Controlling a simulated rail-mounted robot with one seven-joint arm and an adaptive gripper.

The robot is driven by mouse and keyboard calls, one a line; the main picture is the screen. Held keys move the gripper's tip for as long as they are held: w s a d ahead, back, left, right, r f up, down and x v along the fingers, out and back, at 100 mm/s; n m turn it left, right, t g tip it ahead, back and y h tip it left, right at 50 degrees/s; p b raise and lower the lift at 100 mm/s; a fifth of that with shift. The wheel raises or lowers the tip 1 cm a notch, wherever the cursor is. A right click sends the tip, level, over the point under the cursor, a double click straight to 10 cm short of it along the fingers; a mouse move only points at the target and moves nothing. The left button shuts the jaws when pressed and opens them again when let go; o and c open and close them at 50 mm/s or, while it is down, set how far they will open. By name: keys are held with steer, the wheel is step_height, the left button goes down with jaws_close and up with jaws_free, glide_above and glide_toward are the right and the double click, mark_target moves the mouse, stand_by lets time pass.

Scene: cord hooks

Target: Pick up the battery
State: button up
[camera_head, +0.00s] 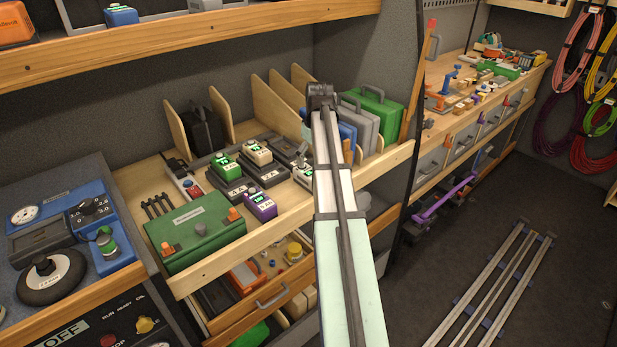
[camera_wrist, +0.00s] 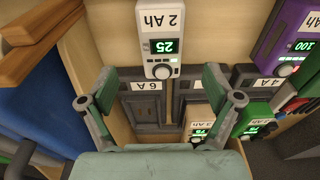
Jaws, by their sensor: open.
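Several batteries with lit displays show. A white battery labelled 2 Ah and reading 25 (camera_wrist: 160,42) is at the top middle of the wrist view, beyond my gripper (camera_wrist: 160,101). A purple battery (camera_wrist: 288,42) reading 100 is at the upper right, a green one (camera_wrist: 262,118) at the right edge, and a cream one (camera_wrist: 200,122) low, partly hidden by a finger. In the head view the green (camera_head: 225,164), cream (camera_head: 257,152) and purple (camera_head: 260,205) batteries show on the shelf. My gripper is open and empty; my arm partly hides the white battery (camera_head: 303,174).
A green box (camera_head: 195,233) stands at the shelf's front left. Wooden dividers (camera_head: 277,108) and upright cases (camera_head: 375,107) stand behind. An upper shelf (camera_head: 190,42) overhangs.

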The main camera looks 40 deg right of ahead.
mark_target(309, 172)
steer(key=shift+w+a+f+p, duration=0.15)
steer(key=shift+f+p, duration=0.35)
steer(key=shift+f, duration=1)
steer(key=shift+w+d+f+p, duration=0.1)
steer(key=shift+w+f+p, duration=0.35)
steer(key=shift+f, duration=1.1)
steer(key=shift+w+a+f+p, duration=0.1)
steer(key=shift+f+p, duration=0.5)
steer(key=shift+f, duration=0.9)
steer(key=c, duration=1.7)
steer(key=shift+r, duration=0.15)
